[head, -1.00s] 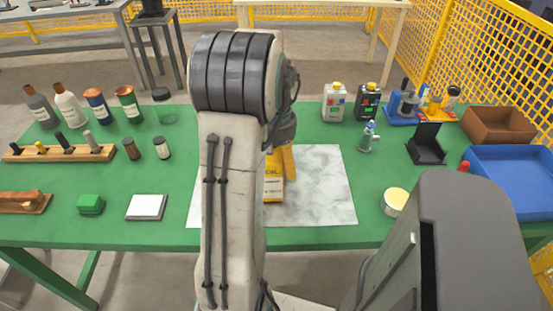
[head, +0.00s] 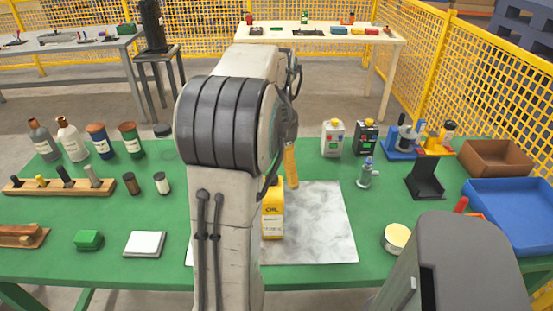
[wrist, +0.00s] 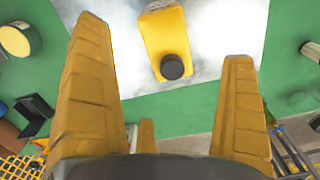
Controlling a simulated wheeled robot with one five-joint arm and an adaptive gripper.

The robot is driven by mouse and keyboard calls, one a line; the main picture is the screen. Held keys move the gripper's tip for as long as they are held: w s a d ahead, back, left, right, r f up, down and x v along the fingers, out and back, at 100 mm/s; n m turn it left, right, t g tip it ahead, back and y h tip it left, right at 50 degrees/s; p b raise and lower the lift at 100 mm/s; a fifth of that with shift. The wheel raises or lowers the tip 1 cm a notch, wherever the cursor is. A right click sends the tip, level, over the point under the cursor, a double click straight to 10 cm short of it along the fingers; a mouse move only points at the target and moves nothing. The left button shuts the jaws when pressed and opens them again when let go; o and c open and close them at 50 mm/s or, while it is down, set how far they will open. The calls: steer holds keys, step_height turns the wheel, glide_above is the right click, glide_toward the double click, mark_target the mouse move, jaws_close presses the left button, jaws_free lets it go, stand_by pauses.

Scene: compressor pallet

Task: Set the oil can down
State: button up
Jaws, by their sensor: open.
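The oil can (head: 273,215) is yellow with dark print. It stands on the pale marbled mat (head: 325,225) on the green table, its left side partly hidden by my arm. In the wrist view the can (wrist: 165,38) shows with its dark round cap, beyond and between my fingertips. My gripper (wrist: 165,45) is open, with its yellow fingers spread and a clear gap on both sides of the can. In the head view one yellow finger (head: 291,167) shows above and behind the can, apart from it; the rest is hidden by my arm.
Bottles (head: 72,140) and a wooden rack (head: 60,187) stand at the left. A white box (head: 332,140), a small spray bottle (head: 367,175), a black stand (head: 426,180), a round tin (head: 396,238) and a blue bin (head: 515,200) are at the right. The mat's right part is clear.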

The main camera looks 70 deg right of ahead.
steer(key=shift+r, duration=1.1)
steer(key=w+a+n+t+h, duration=0.1)
steer(key=w+a+n, duration=0.6)
steer(key=w+a, duration=0.95)
steer(key=s+a+f+n, duration=0.1)
steer(key=a+n, duration=0.1)
steer(key=a, duration=0.5)
steer(key=s+a+f+n+t, duration=0.1)
steer(key=a+f+n, duration=0.1)
steer(key=a, duration=0.4)
steer(key=s+a+f+n+t+y, duration=0.1)
steer(key=a+n, duration=0.2)
steer(key=a, duration=0.4)
steer(key=shift+s+a+f, duration=0.25)
steer(key=shift+a+f, duration=0.1)
steer(key=shift+f, duration=0.05)
step_height(320, 180, up, 5)
steer(key=p, duration=0.4)
steer(key=shift+d+f, duration=0.1)
steer(key=shift+d, duration=0.05)
